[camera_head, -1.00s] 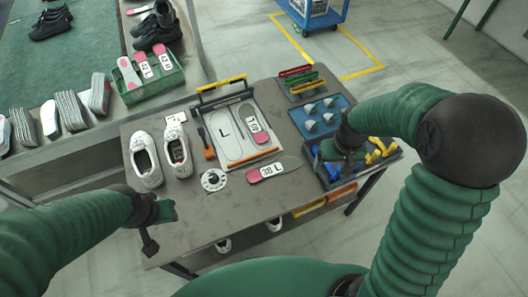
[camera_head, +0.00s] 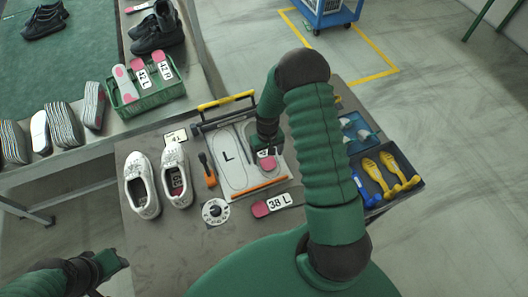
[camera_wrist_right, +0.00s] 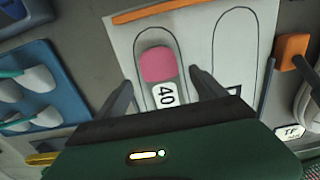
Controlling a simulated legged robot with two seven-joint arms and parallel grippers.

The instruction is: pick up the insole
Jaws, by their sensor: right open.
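An insole (camera_wrist_right: 166,93) with a pink heel and a white label reading 40 lies in one outline of the white board (camera_head: 233,170). In the head view only its pink part (camera_head: 267,163) and a bit of label show, as my right gripper (camera_head: 264,146) covers the rest. In the right wrist view my right gripper (camera_wrist_right: 162,76) is open, one finger on each side of the insole. A second pink-heeled insole (camera_head: 272,205), labelled 38 L, lies on the table in front of the board. My left gripper (camera_head: 112,263) is at lower left, away from these; its jaws are unclear.
White shoes (camera_head: 160,180) stand left of the board. An orange-handled tool (camera_head: 208,170) and a round dial (camera_head: 215,211) are near it. A blue tray (camera_wrist_right: 32,90) and a dark bin (camera_head: 390,178) with yellow and blue pieces are right of it. A green crate (camera_head: 147,92) holds more insoles.

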